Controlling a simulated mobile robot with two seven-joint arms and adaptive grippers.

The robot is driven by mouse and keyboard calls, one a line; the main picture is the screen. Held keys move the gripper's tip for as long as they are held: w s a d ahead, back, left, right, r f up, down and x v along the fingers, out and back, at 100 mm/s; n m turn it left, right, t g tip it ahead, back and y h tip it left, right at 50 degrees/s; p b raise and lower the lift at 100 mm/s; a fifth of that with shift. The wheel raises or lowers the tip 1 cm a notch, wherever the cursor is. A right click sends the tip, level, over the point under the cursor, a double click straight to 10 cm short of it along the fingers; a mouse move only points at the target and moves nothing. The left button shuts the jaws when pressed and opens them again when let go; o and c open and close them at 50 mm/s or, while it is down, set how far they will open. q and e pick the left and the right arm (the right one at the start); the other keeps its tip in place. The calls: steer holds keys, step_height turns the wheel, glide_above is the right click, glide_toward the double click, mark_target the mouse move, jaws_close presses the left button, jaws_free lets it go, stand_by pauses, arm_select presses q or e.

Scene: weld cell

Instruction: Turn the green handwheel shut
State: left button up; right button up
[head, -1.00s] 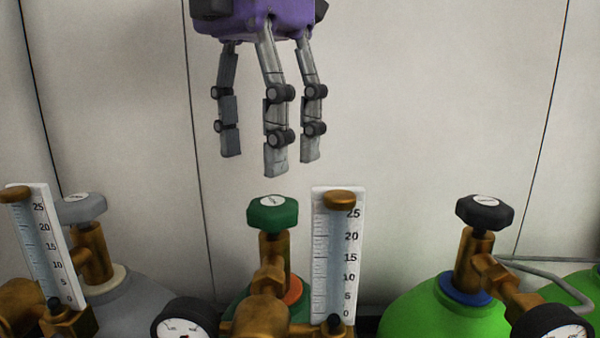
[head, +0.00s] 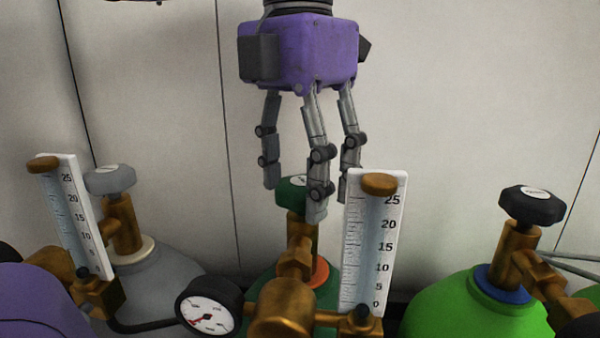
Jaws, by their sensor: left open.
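The green handwheel (head: 288,194) sits on top of the brass valve of the dark green cylinder (head: 262,290), in the middle of the head view. My left gripper (head: 309,198), a purple palm with three grey jointed fingers, points straight down over it. The fingers are spread open. One fingertip is at the handwheel's left edge, one passes in front of its right side, and one is further right, partly behind the flowmeter's top. I cannot tell whether any finger touches the wheel. The wheel's right side is partly hidden. My right gripper is not seen.
A flowmeter with a white scale (head: 393,260) stands close right of the green handwheel. A pressure gauge (head: 209,306) is at lower left. A grey handwheel (head: 110,180) is to the left, with another flowmeter (head: 70,215); a black handwheel (head: 532,205) is to the right. A pale wall (head: 470,80) stands behind.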

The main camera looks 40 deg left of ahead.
arm_select(q)
steer(key=c, duration=1.1)
